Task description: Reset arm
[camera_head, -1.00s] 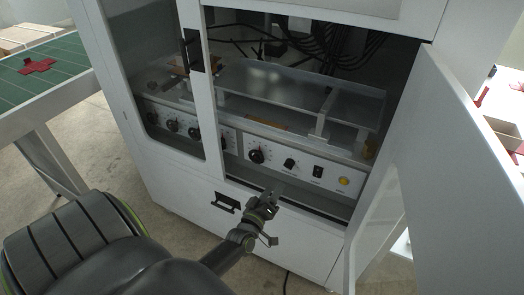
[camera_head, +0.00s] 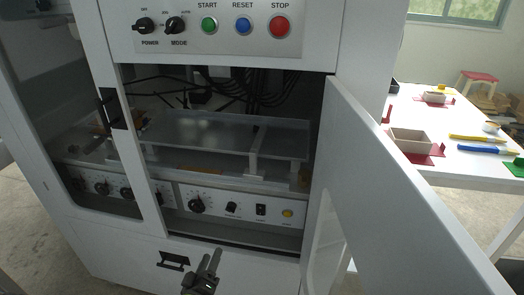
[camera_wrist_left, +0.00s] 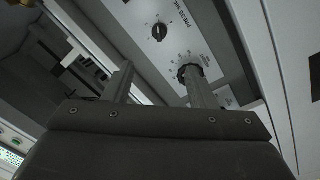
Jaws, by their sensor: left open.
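My left gripper (camera_head: 207,262) is at the bottom of the head view, in front of the lower panel of the white machine cabinet (camera_head: 240,262). Its two fingers are apart with nothing visible between them. In the left wrist view the fingers (camera_wrist_left: 156,72) are spread, pointing toward a panel with a knob (camera_wrist_left: 160,32) and a second dark knob (camera_wrist_left: 187,71) near the right fingertip. I cannot tell whether that finger touches the knob. My right gripper is not in view.
The cabinet door (camera_head: 385,200) stands open to the right of the gripper. A knob panel (camera_head: 240,207) sits inside the opening. START, RESET and STOP buttons (camera_head: 243,26) are above. A white table (camera_head: 460,165) with trays stands at right.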

